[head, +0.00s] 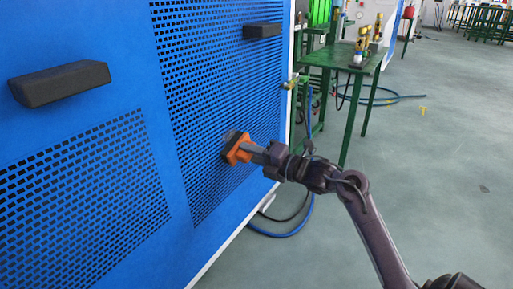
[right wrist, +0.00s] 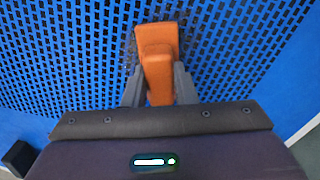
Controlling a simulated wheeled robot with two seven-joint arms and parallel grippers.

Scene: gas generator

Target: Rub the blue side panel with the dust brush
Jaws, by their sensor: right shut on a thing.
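The blue side panel (head: 130,107) fills the left of the head view, with perforated grilles and dark handles. It also fills the back of the right wrist view (right wrist: 70,50). My right gripper (head: 250,151) is shut on the orange dust brush (head: 238,148). In the right wrist view the brush (right wrist: 158,60) sits between the two grey fingers (right wrist: 158,88). Its head is at the perforated grille, with dark bristles just showing at its edge. It looks to be touching the panel, but the contact itself is hidden. My left gripper is not in view.
Two black handles (head: 60,83) (head: 263,31) stick out from the panel. A green metal table (head: 345,57) with brass-coloured fittings stands beyond the panel's right edge. Blue and black hoses (head: 283,235) lie on the floor by the panel. The grey floor (head: 430,170) at the right is largely clear.

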